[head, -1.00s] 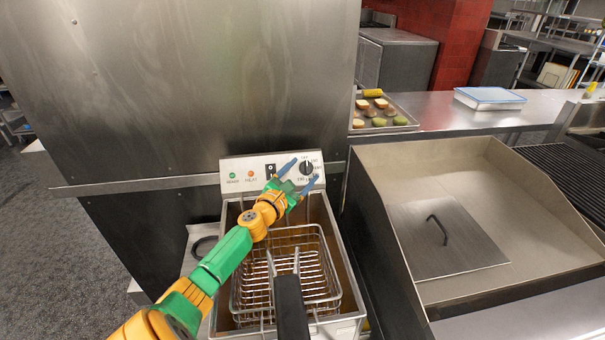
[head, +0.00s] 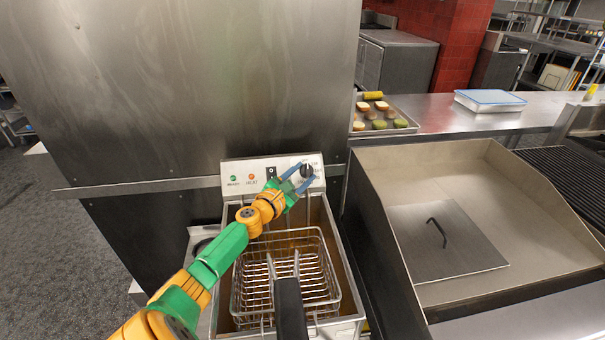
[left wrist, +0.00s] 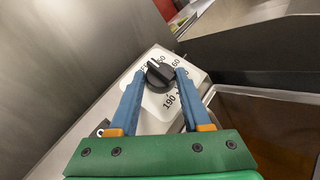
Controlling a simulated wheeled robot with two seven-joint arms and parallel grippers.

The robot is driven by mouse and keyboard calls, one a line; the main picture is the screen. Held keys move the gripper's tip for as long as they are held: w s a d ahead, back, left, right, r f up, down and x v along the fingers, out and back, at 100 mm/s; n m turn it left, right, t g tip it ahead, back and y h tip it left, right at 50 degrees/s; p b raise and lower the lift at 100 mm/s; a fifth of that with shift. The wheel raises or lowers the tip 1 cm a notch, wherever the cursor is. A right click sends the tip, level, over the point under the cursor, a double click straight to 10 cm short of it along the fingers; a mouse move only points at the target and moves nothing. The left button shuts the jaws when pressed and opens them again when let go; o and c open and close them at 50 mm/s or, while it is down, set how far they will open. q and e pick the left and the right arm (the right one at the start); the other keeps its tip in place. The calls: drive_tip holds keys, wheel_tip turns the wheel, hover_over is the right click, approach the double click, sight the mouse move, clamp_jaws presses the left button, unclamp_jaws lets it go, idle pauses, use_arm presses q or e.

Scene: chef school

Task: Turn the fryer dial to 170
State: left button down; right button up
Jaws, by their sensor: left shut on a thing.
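The fryer dial (head: 307,170) is a round black knob on the right of the fryer's light control panel (head: 240,172). In the left wrist view the dial (left wrist: 159,74) sits between the blue fingertips, on a white scale with numbers such as 190 and 60 partly readable. My left gripper (head: 303,173) reaches over the fryer from the left and is shut on the dial. The gripper also shows in the left wrist view (left wrist: 157,76). The exact setting is too small or covered to read. My right gripper is not in view.
The fryer basket (head: 288,275) with its black handle (head: 290,308) lies below the arm. A green and an orange light and a black switch (head: 271,173) are on the panel. A steel griddle (head: 400,180) stands at right; a tall steel cabinet (head: 180,90) rises at left.

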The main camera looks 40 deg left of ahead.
use_arm(q)
drive_tip(key=shift+a+r+m+h+p, duration=0.2)
drive_tip(key=shift+m+h+p, duration=0.25)
drive_tip(key=shift+m+h, duration=0.35)
drive_tip(key=shift+m+g+h, duration=0.4)
drive_tip(key=shift+m+h, duration=0.1)
drive_tip(key=shift+a+m+g+h, duration=0.1)
drive_tip(key=shift+m+g+h, duration=0.3)
drive_tip(key=shift+m+h, duration=0.4)
drive_tip(key=shift+w+a+m+g+h+b, duration=0.15)
drive_tip(key=shift+m+g+h+b, duration=0.55)
drive_tip(key=shift+m+b, duration=0.4)
drive_tip(key=shift+r+m+g+h+b, duration=0.2)
drive_tip(key=shift+m+g+h+b, duration=0.2)
drive_tip(key=shift+m+g+b, duration=0.75)
drive_tip(key=shift+t, duration=0.25)
drive_tip(key=shift+c, duration=1.8)
unclamp_jaws()
drive_tip(key=shift+r, duration=0.1)
